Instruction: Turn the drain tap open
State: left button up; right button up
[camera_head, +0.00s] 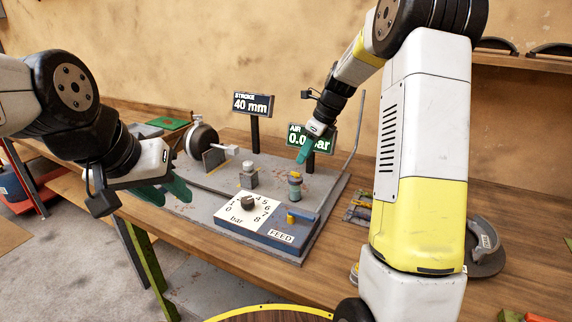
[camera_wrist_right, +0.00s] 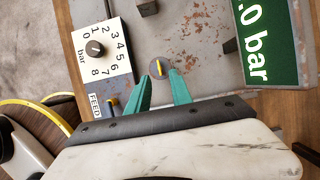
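A white dial with a grey knob (camera_head: 247,203) and a blue FEED panel with a yellow lever (camera_head: 291,218) are in front of the tap. A "40 mm" sign (camera_head: 253,104) and a green AIR sign (camera_head: 322,138) stand behind. A metal post (camera_head: 250,176) is left.

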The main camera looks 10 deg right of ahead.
aim_at(295, 175)
jog(key=x, duration=0.6)
jog(key=shift+a+f, duration=0.15)
jog(key=shift+f, duration=0.25)
grip_shut()
